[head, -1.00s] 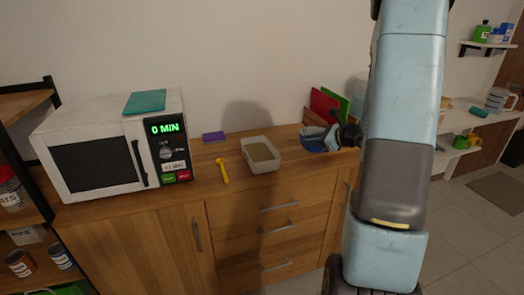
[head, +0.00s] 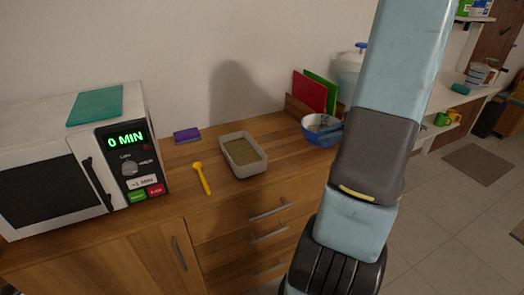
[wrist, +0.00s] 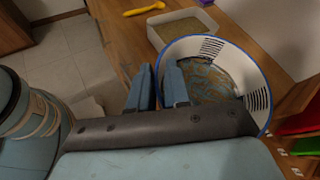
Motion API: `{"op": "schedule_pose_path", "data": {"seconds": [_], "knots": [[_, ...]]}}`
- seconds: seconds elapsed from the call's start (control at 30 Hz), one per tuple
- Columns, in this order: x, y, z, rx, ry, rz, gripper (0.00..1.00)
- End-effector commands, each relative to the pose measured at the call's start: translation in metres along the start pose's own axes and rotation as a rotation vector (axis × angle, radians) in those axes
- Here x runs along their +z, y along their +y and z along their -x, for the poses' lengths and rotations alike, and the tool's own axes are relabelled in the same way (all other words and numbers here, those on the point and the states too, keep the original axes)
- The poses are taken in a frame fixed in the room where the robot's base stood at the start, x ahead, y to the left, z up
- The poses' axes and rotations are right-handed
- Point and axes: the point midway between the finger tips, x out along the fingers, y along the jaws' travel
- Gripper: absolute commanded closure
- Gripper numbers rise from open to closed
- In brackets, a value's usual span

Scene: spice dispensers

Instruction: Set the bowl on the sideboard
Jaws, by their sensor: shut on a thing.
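The bowl (head: 318,138) is blue outside and white inside, at the right end of the wooden sideboard (head: 283,150) in the head view. In the wrist view the bowl (wrist: 216,50) shows a white wall with dark stripes and a brown and blue patterned inside. My gripper (wrist: 158,74) is shut on its near-left rim, one finger outside and one inside. In the head view my arm hides the gripper. The bowl is over or on the sideboard top; I cannot tell whether its base touches.
A grey tray (head: 241,166) with brownish contents, a yellow spoon (head: 203,178) and a purple block (head: 187,135) lie left of the bowl. The microwave (head: 80,160) stands further left. Red (head: 309,93) and green (head: 321,88) boards stand behind the bowl.

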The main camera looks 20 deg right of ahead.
Motion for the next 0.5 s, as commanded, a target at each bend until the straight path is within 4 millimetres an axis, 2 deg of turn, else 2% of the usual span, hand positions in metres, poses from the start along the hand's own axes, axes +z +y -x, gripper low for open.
{"op": "schedule_pose_path", "data": {"seconds": [0.47, 0.5], "knots": [[-0.023, -0.044, -0.078, -0.007, 0.001, -0.005, 1.00], [-0.030, -0.044, -0.084, -0.008, 0.001, -0.009, 1.00]]}}
